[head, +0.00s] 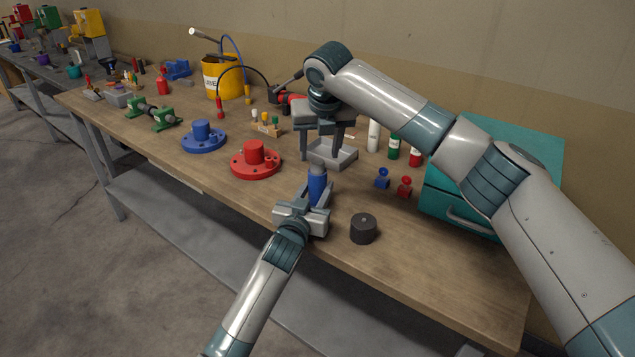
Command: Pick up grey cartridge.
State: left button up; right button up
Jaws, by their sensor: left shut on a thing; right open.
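The grey cartridge (374,135) looks like the pale grey cylinder standing upright on the table, beside a green cylinder (393,146) and a red one (415,157). My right gripper (322,157) is open and points down at the small grey tray (346,159), left of the pale cylinder and apart from it. The tray's inside is partly hidden by my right gripper's fingers.
A black cylinder (363,229) stands at the front edge. Small blue (382,178) and red (404,187) pieces lie left of the teal box (480,200). Red (255,162) and blue (203,137) flanges and a yellow bucket (224,78) stand on the left.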

aim_at(318, 162)
jog(key=shift+s+x, duration=0.2)
jog(key=shift+x, duration=1.6)
jog(key=shift+a+f, duration=0.1)
grip_shut()
notch_tip(318, 162, up, 18)
pick_arm(q)
jog(key=o, duration=1.4)
